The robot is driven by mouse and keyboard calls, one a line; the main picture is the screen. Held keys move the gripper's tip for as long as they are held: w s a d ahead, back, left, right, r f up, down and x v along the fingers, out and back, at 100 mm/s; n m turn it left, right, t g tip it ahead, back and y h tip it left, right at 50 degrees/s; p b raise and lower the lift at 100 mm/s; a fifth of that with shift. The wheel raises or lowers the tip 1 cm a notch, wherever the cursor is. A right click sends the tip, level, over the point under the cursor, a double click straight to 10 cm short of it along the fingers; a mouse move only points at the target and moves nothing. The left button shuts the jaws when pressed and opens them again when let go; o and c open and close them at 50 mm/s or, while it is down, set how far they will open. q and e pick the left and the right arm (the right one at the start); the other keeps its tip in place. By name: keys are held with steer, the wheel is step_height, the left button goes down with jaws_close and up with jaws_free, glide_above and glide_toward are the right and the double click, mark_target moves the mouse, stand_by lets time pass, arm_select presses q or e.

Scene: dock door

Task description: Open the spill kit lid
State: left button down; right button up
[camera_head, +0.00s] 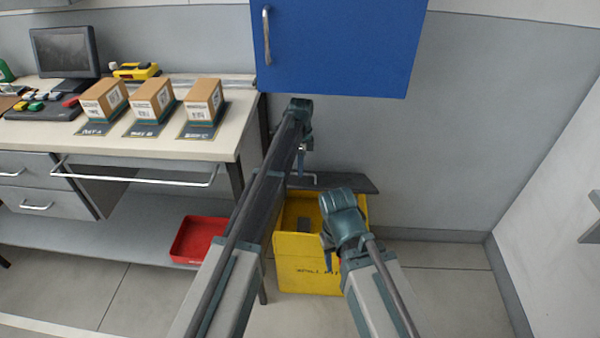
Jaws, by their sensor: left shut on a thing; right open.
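The spill kit is a yellow box (300,270) on the floor, with black lettering on its front. Its dark lid (350,182) is raised at the back of the box, and part of the yellow inside shows. My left gripper (301,166) is shut at the lid, on what looks like its pale handle (300,178); the exact grip is small and partly hidden by my arm. My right gripper (328,258) is open and empty, over the front right part of the box. My arms hide the box's left side and right front.
A blue cabinet (340,45) hangs above the box. To the left is a workbench (190,145) with several cartons, a monitor (64,52) and drawers. A red tray (190,240) lies on the bench's lower shelf. Floor to the right of the box is clear up to the wall.

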arm_select(q)
steer(key=shift+w+r, duration=0.25)
steer(key=shift+w, duration=0.65)
steer(key=c, duration=0.9)
jaws_free()
steer(key=shift+w+f, duration=0.15)
steer(key=shift+f, duration=0.05)
steer(key=shift+s+r, duration=0.1)
steer(key=shift+s, duration=0.1)
steer(key=shift+r+p, duration=0.1)
steer(key=shift+p, duration=0.2)
steer(key=shift+r+p, duration=0.45)
steer(key=s+r+p, duration=0.1)
steer(key=s, duration=0.4)
steer(key=s+d+r+p, duration=0.1)
steer(key=s, duration=0.4)
steer(key=s+r+p, duration=0.1)
steer(key=s, duration=0.5)
steer(key=shift+d+r+p, duration=0.2)
steer(key=shift+r+p, duration=0.2)
